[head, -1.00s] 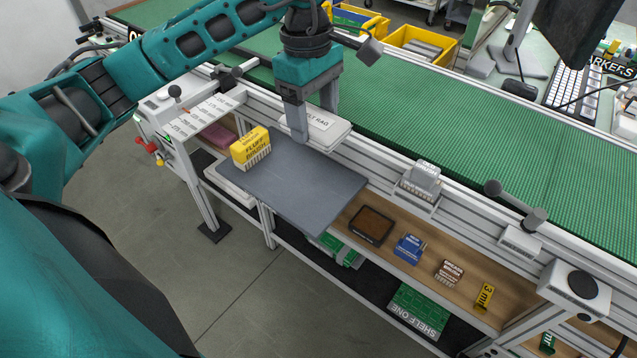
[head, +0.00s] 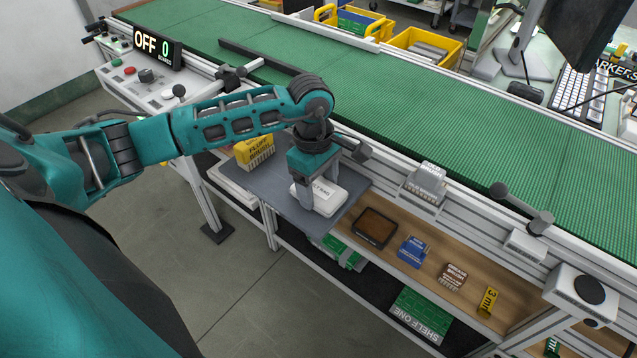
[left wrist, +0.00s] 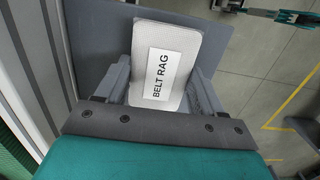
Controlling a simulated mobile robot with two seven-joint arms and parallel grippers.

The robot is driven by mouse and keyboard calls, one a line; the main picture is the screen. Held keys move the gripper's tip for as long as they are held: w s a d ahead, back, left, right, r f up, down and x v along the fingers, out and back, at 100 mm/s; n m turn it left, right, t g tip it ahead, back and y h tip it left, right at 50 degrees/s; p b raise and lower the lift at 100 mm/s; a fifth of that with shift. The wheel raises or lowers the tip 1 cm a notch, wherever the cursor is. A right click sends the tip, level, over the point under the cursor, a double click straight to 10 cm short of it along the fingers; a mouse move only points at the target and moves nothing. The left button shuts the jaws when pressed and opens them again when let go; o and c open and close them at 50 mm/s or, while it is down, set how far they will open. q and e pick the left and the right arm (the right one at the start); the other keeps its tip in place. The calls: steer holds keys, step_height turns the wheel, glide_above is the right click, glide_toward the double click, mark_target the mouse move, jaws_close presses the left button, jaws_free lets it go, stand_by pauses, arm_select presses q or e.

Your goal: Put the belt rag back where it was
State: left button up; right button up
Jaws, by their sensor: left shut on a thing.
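The belt rag (head: 328,198) is a white, flat pad with a printed label. It is over the right part of a dark grey board (head: 258,184); I cannot tell whether it touches it. My left gripper (head: 316,184) points down and is shut on the rag. In the left wrist view the rag (left wrist: 178,38) sits between the two fingers, its label reading BELT RAG, with the grey board (left wrist: 95,35) behind it.
A yellow box (head: 256,152) stands at the board's left end. A green conveyor belt (head: 420,120) with a metal side rail runs behind. On the wooden shelf right of the board are a brown tray (head: 374,228), a blue packet (head: 412,250) and a brown packet (head: 453,276).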

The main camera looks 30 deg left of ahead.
mark_target(315, 186)
arm_select(q)
steer(key=shift+f, duration=0.2)
steer(key=o, duration=1.1)
steer(key=shift+r, duration=0.15)
steer(key=r, duration=0.8)
steer(key=a+r, duration=0.1)
steer(key=r, duration=0.3)
steer(key=shift+w+r, duration=0.1)
steer(key=shift+r, duration=0.05)
steer(key=shift+d, duration=0.1)
